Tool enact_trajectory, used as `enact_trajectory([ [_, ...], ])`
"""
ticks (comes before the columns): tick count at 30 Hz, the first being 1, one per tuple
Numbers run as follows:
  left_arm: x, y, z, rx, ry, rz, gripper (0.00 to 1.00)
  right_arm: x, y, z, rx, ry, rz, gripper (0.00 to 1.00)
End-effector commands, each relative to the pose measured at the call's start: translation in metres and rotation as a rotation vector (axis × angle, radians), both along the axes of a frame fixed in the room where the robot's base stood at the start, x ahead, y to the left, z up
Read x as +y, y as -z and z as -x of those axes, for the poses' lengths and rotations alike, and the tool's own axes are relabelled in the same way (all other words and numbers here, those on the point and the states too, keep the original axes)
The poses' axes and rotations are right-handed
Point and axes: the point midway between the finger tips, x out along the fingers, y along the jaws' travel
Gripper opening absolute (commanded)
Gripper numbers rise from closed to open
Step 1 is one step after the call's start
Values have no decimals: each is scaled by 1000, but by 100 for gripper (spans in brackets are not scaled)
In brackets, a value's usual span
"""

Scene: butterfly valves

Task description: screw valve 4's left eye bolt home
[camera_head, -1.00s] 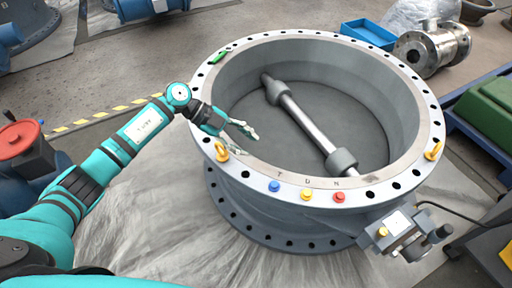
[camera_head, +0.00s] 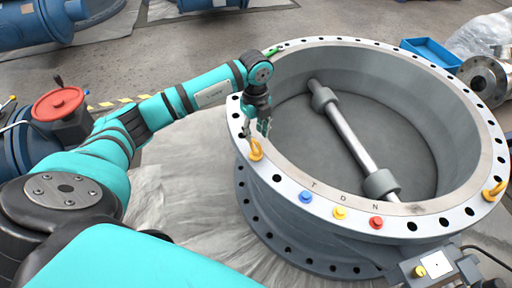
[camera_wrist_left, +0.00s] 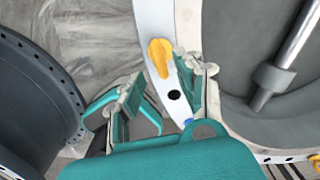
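The big grey ring-shaped valve (camera_head: 300,222) lies flat with its flange up. A yellow-orange eye bolt (camera_head: 256,150) stands at the left front of the flange. A second eye bolt (camera_head: 494,191) stands at the right. My left gripper (camera_head: 256,131) points down just above and behind the left eye bolt. In the left wrist view this eye bolt (camera_wrist_left: 160,57) shows beyond the gap between my two spread fingers (camera_wrist_left: 166,78), and I see no grip on it. The bolt's threads are hidden. My right gripper is out of view.
Blue, yellow and red buttons (camera_head: 340,213) sit on the front flange. A green object (camera_head: 272,51) lies on the flange behind my left wrist. A shaft (camera_head: 350,136) crosses the valve opening. A red-topped machine (camera_head: 60,104) stands at the left.

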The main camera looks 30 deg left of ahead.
Motion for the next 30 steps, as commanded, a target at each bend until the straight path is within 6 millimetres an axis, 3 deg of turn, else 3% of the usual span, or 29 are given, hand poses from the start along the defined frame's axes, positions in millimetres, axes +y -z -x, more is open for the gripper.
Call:
enact_trajectory([
  [3, -1, 28, 1, 4, 0, 2, 36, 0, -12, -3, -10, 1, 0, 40],
  [9, -1, 57, 0, 2, 1, 2, 36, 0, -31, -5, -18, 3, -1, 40],
  [23, -1, 69, 0, 1, 1, 2, 36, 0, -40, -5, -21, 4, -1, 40],
  [30, -1, 68, 0, 1, 1, 2, 4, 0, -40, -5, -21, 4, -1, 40],
])
